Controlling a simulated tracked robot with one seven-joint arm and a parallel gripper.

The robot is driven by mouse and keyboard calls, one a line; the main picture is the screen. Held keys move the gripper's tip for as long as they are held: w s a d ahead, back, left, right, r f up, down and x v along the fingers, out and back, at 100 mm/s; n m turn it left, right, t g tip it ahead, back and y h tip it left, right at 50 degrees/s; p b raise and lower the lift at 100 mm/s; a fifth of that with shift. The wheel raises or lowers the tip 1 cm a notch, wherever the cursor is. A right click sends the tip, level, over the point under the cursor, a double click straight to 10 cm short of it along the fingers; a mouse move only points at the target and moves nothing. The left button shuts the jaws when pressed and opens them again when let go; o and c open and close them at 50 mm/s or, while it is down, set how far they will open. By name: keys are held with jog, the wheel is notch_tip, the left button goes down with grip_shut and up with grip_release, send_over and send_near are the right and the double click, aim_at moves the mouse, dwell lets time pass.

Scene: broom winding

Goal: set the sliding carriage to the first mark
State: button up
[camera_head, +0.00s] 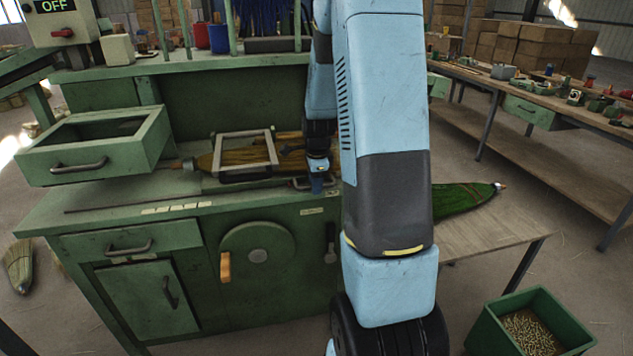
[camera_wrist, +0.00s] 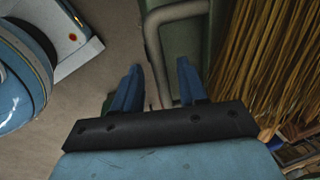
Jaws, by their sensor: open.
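My gripper (camera_head: 318,184) points down at the front of the green bench, beside the broom straw. In the wrist view its two blue fingers (camera_wrist: 158,72) are open, with a grey bent bar handle (camera_wrist: 153,45) running between them; whether they touch it I cannot tell. The handle is on a green part that looks like the sliding carriage, mostly hidden by my arm in the head view. A slot with a thin rod (camera_head: 115,207) runs left along the bench top. Pale mark plates (camera_head: 176,208) sit by it, too small to read.
A grey square frame (camera_head: 245,153) stands around the straw bundle (camera_head: 215,160). An open green drawer (camera_head: 95,145) juts out at the left. A switch box (camera_head: 62,20) reads OFF. A green crate (camera_head: 530,325) stands on the floor at lower right.

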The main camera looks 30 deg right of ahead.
grip_shut()
dwell(0.4)
